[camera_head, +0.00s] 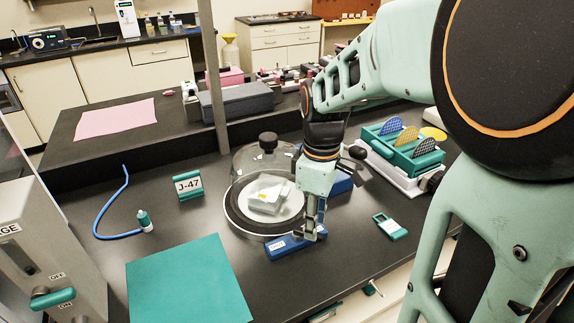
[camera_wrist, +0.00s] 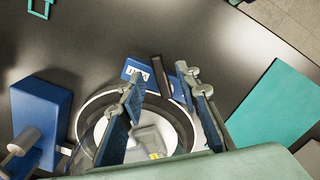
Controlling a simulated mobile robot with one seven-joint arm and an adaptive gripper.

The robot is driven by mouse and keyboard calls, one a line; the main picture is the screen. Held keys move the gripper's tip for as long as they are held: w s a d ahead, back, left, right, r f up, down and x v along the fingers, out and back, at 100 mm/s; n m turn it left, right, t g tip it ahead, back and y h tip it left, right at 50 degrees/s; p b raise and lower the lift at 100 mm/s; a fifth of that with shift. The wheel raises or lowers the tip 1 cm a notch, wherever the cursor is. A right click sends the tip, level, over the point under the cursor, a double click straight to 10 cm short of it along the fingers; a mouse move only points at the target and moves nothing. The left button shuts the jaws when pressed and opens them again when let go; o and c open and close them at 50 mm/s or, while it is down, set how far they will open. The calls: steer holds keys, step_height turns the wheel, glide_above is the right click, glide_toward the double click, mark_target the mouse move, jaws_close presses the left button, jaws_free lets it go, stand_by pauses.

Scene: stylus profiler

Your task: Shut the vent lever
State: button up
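A low blue block (camera_head: 284,246) with a small pale label sits at the front edge of the round dark chamber base (camera_head: 238,218). In the wrist view the blue block (camera_wrist: 133,67) has a dark bar (camera_wrist: 159,72) beside its label, which looks like the vent lever. The label is too small to read. My gripper (camera_head: 315,236) points down at the block's right end. In the wrist view the fingers of my gripper (camera_wrist: 160,95) are apart, with the dark bar seen between them. I cannot tell whether either finger touches it. In the head view the bar is hidden.
A clear dome (camera_head: 250,170) with a black knob covers a pale item. At left stand a J-47 sign (camera_head: 188,185), a blue hose (camera_head: 120,215), a teal mat (camera_head: 188,283) and an ON/OFF panel with a teal handle (camera_head: 52,298). A teal rack (camera_head: 402,150) stands behind right.

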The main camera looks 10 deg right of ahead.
steer(key=shift+f, duration=1.4)
steer(key=shift+c, duration=0.4)
jaws_close()
